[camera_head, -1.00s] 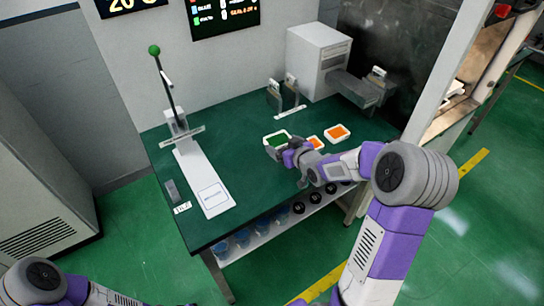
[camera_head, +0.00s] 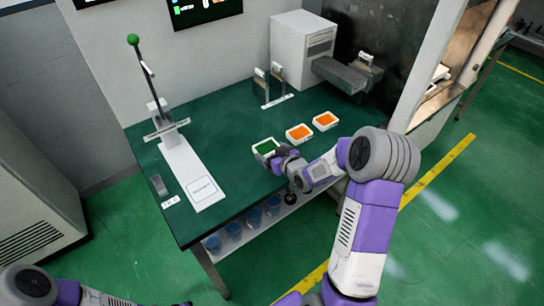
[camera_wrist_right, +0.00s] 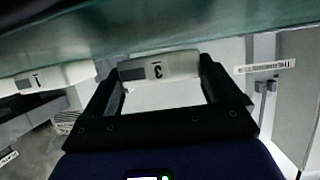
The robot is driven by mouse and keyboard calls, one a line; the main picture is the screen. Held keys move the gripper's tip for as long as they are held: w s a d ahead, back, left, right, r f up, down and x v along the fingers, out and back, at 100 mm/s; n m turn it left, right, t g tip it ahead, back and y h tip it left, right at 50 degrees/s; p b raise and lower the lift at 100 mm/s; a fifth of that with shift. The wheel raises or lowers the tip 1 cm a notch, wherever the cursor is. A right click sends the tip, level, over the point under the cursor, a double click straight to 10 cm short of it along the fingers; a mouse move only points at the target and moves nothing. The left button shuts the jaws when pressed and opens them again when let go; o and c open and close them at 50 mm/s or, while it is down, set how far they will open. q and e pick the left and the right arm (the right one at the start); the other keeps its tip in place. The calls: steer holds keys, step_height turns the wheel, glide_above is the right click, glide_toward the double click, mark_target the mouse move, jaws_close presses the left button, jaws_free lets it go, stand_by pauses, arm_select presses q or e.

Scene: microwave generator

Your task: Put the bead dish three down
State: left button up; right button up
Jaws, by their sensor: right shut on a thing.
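Bead dish three (camera_wrist_right: 158,68) is a small white dish with a label reading 3, upside down in the right wrist view. In the head view the dish (camera_head: 264,146) holds green beads and is at the front edge of the green table, left of two white dishes with orange contents. My right gripper (camera_head: 280,157) is shut on its near side, and the dish shows between the fingers in the wrist view. The dish looks level and at or very near the tabletop; I cannot tell whether it touches. My left arm shows at the bottom left, its gripper out of frame.
Two orange-filled dishes (camera_head: 299,133) and (camera_head: 325,121) stand just right of dish three. A lever device (camera_head: 185,165) is at the table's left. A white box machine (camera_head: 303,48) stands at the back. Blue cups (camera_head: 233,230) sit on the shelf below. The table centre is clear.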

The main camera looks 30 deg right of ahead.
steer(key=shift+f, duration=0.35)
steer(key=shift+f, duration=0.2)
steer(key=o, duration=0.8)
